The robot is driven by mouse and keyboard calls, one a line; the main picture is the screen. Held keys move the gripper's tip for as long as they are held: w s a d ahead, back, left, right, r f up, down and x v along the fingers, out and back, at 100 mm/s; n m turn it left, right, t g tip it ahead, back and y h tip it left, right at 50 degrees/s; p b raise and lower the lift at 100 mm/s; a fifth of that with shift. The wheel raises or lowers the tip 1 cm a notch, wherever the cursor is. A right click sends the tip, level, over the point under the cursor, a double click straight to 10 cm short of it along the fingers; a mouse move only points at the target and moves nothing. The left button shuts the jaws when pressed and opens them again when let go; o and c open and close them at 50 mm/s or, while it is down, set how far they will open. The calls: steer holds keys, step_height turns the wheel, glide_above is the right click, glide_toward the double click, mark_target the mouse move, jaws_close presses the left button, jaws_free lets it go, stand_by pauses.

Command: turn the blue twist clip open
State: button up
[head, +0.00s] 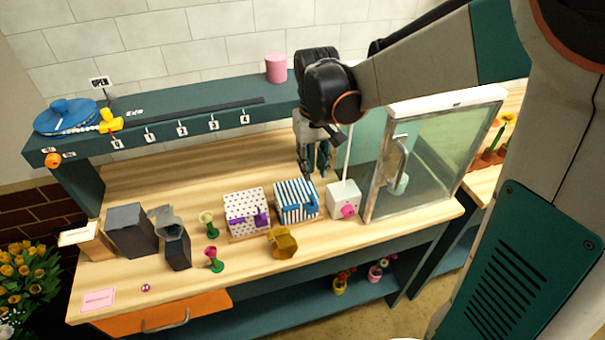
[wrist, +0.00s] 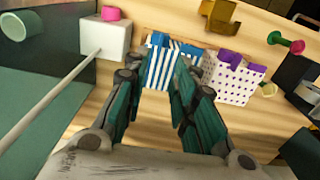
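The blue twist clip (head: 313,207) is on the front of the blue-and-white striped box (head: 289,198), at the middle of the workbench. In the wrist view the striped box (wrist: 160,68) shows between and beyond my fingers, with the blue clip (wrist: 157,40) on its far side, partly hidden. My gripper (head: 315,172) points down just behind the striped box, above the bench. In the wrist view its two teal fingers stand apart with nothing gripped between them. I cannot tell how far the clip is turned.
A purple-dotted box (head: 240,207) with a purple clip stands close left of the striped box. A white box with a pink knob (head: 343,198) and a glass-doored cabinet (head: 425,150) stand to the right. A golden-brown object (head: 282,243) sits in front. The bench behind the boxes is clear.

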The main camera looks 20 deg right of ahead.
mark_target(312, 197)
step_height(312, 197, down, 11)
steer(key=shift+r+b, duration=0.2)
steer(key=shift+b, duration=0.9)
steer(key=shift+c, duration=0.6)
jaws_close()
